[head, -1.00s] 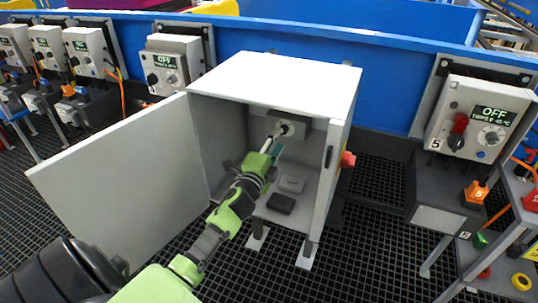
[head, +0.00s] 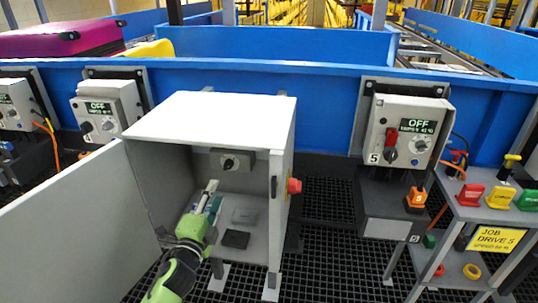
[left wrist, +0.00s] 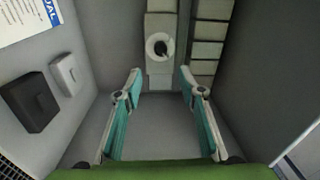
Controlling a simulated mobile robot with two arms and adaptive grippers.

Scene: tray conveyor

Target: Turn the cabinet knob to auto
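The grey cabinet (head: 208,113) stands open, its door (head: 70,235) swung out to the left. Its dark knob (head: 229,163) sits on a grey plate on the inside back wall. In the left wrist view the knob (left wrist: 161,48) shows on a pale round dial, ahead of the fingertips. I cannot read its setting. My left gripper (head: 210,187) is inside the cabinet opening, below and left of the knob and apart from it. In the left wrist view the gripper (left wrist: 161,76) is open with nothing between its teal fingers. My right gripper is not in view.
A black block (head: 235,239) and a grey block (head: 244,215) lie on the cabinet floor. A red button (head: 294,186) sticks out from its right side. The control box numbered 5 (head: 403,150) reads OFF. A shelf (head: 480,211) with coloured blocks stands at the right.

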